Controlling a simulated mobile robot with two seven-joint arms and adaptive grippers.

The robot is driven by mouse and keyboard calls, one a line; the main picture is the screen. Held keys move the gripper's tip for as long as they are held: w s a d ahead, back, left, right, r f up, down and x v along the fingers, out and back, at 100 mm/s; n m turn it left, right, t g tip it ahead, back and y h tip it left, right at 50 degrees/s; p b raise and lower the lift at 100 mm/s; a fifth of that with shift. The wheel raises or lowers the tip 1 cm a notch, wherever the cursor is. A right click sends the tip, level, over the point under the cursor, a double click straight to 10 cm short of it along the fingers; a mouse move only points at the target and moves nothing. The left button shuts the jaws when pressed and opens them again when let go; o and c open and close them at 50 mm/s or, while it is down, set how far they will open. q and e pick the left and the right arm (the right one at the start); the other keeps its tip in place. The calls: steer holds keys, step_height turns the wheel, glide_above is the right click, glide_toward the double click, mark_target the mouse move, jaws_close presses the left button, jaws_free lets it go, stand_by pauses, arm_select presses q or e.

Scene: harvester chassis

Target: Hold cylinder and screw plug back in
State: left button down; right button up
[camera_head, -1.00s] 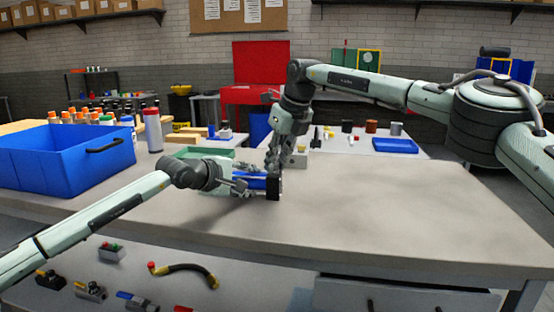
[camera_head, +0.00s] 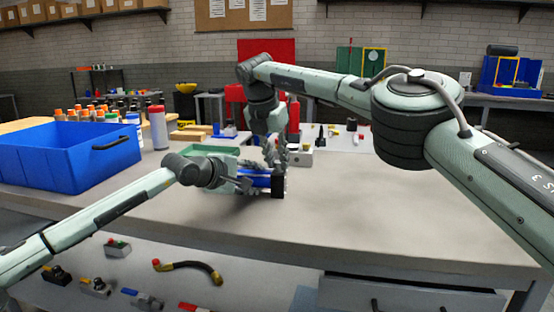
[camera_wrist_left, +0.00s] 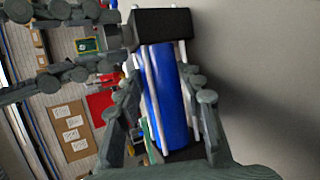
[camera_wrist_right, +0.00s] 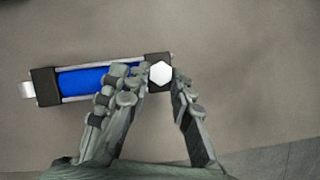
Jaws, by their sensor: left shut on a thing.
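The cylinder has a blue barrel (camera_head: 258,182) between black end blocks and lies low over the workbench. My left gripper (camera_head: 250,183) is shut on it, with fingers on both sides of the barrel in the left wrist view (camera_wrist_left: 165,105). The plug is a white hexagonal head (camera_wrist_right: 160,73) at the right-hand black block (camera_wrist_right: 156,84) in the right wrist view. My right gripper (camera_wrist_right: 161,76) comes down from above, with its fingertips on either side of the plug. Whether both fingertips touch it is unclear. How deep the plug sits is hidden.
A large blue bin (camera_head: 70,160) stands on the bench at the left, with a red-and-white bottle (camera_head: 158,128) beside it. A green tray (camera_head: 205,152) lies behind the left gripper. The bench top (camera_head: 390,215) to the right is clear.

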steer(key=o, duration=0.4)
steer(key=shift+o, duration=0.2)
steer(key=shift+r, duration=2.25)
steer(key=o, duration=0.6)
steer(key=shift+c, duration=0.2)
arm_select(q)
steer(key=shift+d, duration=0.1)
steer(key=c, duration=0.9)
jaws_free()
arm_select(e)
steer(key=v, duration=0.7)
steer(key=shift+s+r, duration=0.15)
steer(key=shift+r, duration=0.1)
